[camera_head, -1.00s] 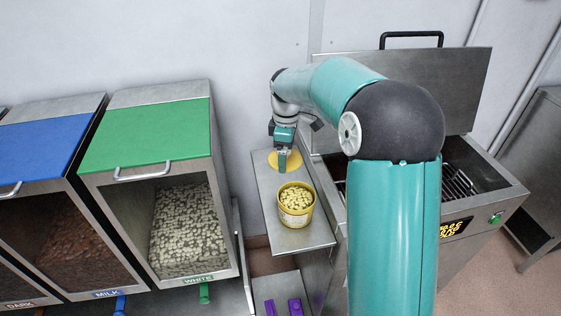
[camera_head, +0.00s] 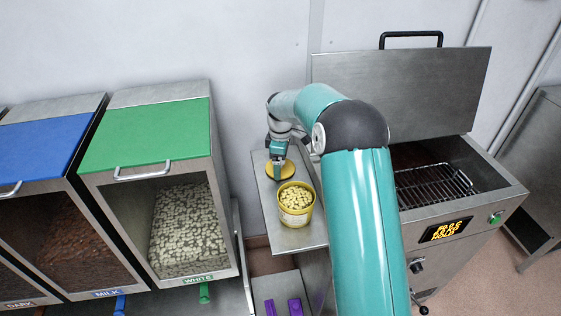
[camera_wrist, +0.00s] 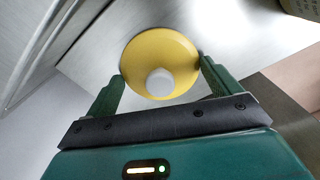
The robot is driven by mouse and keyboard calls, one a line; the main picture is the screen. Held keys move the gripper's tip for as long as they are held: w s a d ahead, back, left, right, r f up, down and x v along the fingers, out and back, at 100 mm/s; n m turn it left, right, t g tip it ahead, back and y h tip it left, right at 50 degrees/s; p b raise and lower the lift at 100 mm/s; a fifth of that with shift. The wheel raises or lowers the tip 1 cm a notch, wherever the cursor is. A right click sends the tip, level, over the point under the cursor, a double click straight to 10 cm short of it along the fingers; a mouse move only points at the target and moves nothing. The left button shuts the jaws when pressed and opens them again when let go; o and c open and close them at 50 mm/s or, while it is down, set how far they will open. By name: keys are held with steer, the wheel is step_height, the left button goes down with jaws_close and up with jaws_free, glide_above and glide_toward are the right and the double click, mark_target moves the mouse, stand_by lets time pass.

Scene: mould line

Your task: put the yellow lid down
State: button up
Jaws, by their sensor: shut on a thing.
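The yellow lid (camera_head: 289,170) is round and flat, at the far part of the steel side shelf (camera_head: 262,182), behind the open tub (camera_head: 297,213). The tub has a yellow rim and is full of pale yellow pieces. My gripper (camera_head: 278,173) is over the lid. In the wrist view the lid (camera_wrist: 160,42) sits between the two green fingers of my gripper (camera_wrist: 160,74), which hold it at its edges.
A steel machine (camera_head: 470,205) with its cover (camera_head: 400,95) raised and a wire rack inside stands right of the shelf. Bins with green (camera_head: 150,135) and blue (camera_head: 45,140) lids stand left. Purple pieces (camera_head: 294,306) lie on a lower surface. A wall is behind.

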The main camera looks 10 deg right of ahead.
steer(key=shift+f, duration=0.2)
steer(key=o, duration=0.7)
steer(key=shift+r, duration=0.1)
step_height(320, 180, up, 12)
steer(key=shift+r, duration=0.1)
